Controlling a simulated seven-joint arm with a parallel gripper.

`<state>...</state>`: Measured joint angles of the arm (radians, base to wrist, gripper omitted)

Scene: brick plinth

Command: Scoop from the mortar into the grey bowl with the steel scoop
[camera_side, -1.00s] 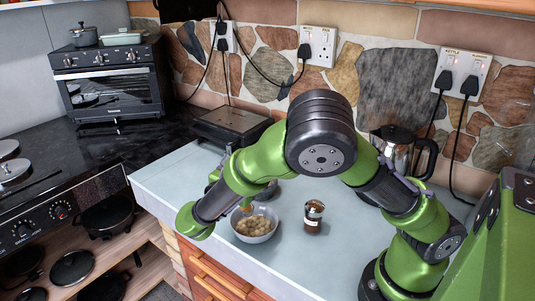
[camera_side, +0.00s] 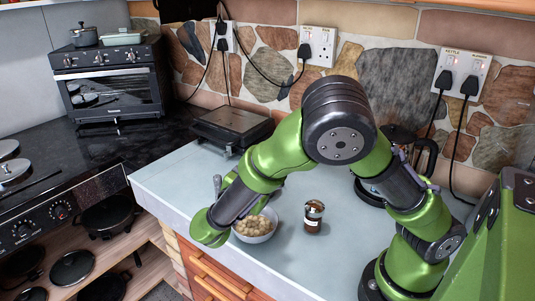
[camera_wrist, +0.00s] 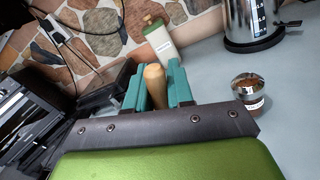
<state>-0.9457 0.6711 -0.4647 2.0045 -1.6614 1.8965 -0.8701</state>
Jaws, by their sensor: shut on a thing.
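A pale grey bowl (camera_side: 262,225) full of beige round pieces stands near the counter's front edge in the side view. My forearm hides part of its left side. My gripper (camera_wrist: 158,88) shows in the wrist view, its teal fingers shut on a wooden handle (camera_wrist: 155,78), apparently the scoop's. The scoop's metal end is hidden. In the side view my gripper is hidden behind my arm. I cannot make out the mortar for certain; a small grey upright piece (camera_side: 217,186) shows just left of my forearm.
A small jar (camera_side: 313,216) with brown contents stands right of the bowl. A dark appliance (camera_side: 232,125) is at the back, a steel kettle (camera_wrist: 258,20) at the back right.

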